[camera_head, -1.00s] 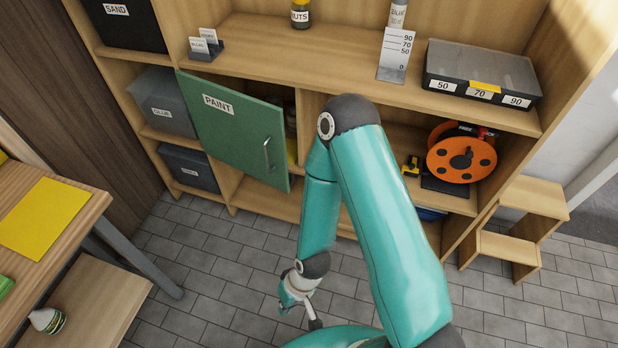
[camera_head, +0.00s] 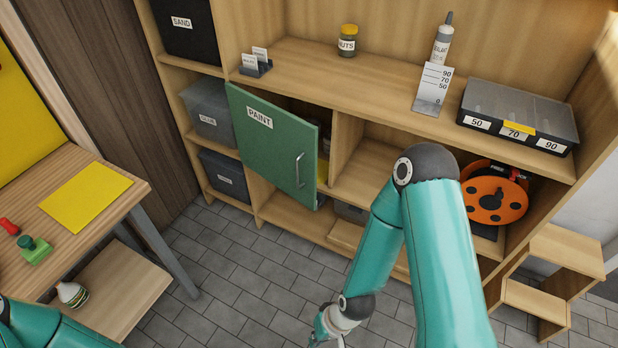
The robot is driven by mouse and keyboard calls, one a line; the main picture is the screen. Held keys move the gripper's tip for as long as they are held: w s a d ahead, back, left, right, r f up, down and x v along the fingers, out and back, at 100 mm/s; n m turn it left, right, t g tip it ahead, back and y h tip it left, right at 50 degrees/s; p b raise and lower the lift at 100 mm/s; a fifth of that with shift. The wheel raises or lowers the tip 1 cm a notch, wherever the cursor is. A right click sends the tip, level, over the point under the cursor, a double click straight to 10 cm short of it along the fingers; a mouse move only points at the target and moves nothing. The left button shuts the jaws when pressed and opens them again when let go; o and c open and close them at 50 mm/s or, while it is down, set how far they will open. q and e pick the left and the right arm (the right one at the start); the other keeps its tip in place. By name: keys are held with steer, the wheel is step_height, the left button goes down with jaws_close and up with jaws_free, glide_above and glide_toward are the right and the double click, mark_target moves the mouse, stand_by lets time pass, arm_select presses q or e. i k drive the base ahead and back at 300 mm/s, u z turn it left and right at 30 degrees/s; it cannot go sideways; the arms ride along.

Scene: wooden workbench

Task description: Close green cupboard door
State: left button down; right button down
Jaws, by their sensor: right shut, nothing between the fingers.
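The green cupboard door (camera_head: 272,146), labelled PAINT, stands ajar in the shelf unit. Its left edge is at the shelf upright and its right edge stands out from the opening. A silver bar handle (camera_head: 299,170) is near its right edge. My right gripper (camera_head: 326,341) is shut and empty, low over the floor at the bottom edge, well apart from the door; its tips are partly cut off. My left arm shows at the lower left corner, but its gripper is out of the picture.
The wooden shelf unit (camera_head: 390,85) carries a jar (camera_head: 347,41), a tube and a dark organizer box (camera_head: 518,110). An orange reel (camera_head: 495,200) and step stool (camera_head: 555,270) are at right. A workbench (camera_head: 120,190) stands at left. Tiled floor (camera_head: 235,270) before the door is clear.

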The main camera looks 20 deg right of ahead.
mark_target(281, 147)
steer(key=u, duration=0.05)
steer(key=i, duration=1)
steer(key=z, duration=0.05)
